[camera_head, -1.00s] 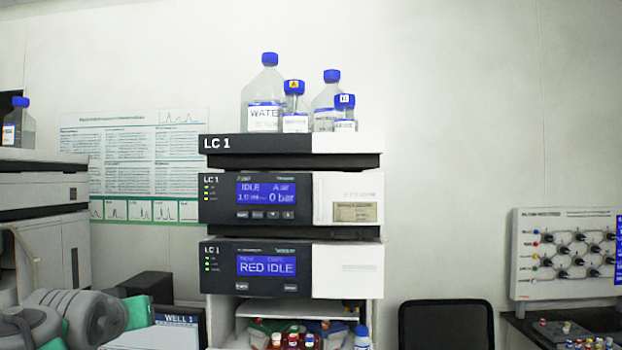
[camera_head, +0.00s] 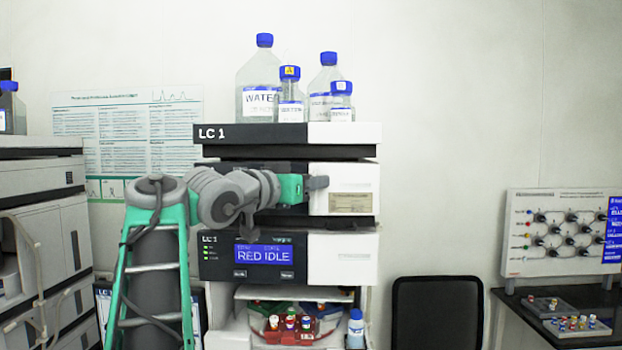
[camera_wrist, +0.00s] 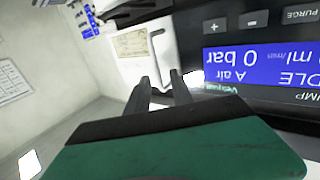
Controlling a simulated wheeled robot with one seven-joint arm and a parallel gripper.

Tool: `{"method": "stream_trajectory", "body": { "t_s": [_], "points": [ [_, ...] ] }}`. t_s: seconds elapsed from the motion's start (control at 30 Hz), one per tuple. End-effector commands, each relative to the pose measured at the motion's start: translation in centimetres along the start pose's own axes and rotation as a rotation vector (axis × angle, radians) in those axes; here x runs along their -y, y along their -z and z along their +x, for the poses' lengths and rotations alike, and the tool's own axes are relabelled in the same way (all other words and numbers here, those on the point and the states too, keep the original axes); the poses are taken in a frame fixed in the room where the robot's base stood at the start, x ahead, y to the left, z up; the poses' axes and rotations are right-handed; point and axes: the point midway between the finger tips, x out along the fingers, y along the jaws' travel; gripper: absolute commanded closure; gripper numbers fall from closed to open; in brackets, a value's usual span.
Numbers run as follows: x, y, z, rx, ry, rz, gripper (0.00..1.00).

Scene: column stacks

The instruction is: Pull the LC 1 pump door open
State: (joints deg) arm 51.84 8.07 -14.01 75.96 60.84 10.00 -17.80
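The LC 1 pump is the middle unit of the stack, and its white door (camera_head: 368,178) on the right half stands shut. The pump's dark display side is mostly hidden behind my arm in the head view. My gripper (camera_head: 318,183) is in front of the door's left edge. In the wrist view, which is upside down, my gripper (camera_wrist: 162,78) has two fingers apart. A thin pale bar handle (camera_wrist: 157,52) on the door (camera_wrist: 133,68) lies just beyond and between the fingertips. I cannot tell whether they touch it.
The lower RED IDLE unit (camera_head: 265,255) sits beneath, above a shelf with red bins and vials. Several blue-capped bottles (camera_head: 260,75) stand on the top tray (camera_head: 345,133). A black chair (camera_head: 437,310) and a bench are to the right. The wall space right of the stack is clear.

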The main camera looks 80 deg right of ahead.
Motion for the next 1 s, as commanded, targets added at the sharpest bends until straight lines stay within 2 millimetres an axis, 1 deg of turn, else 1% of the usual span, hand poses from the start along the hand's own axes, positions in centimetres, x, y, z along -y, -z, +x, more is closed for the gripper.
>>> {"method": "stream_trajectory", "body": {
  "t_s": [0.17,0.5,1.0],
  "points": [
    [0.03,-0.06,-0.01,0.0,0.001,0.0,0.72],
    [0.05,-0.06,-0.04,0.001,0.001,-0.001,1.0],
    [0.05,-0.06,-0.05,0.001,0.001,0.0,1.0]
  ]
}}
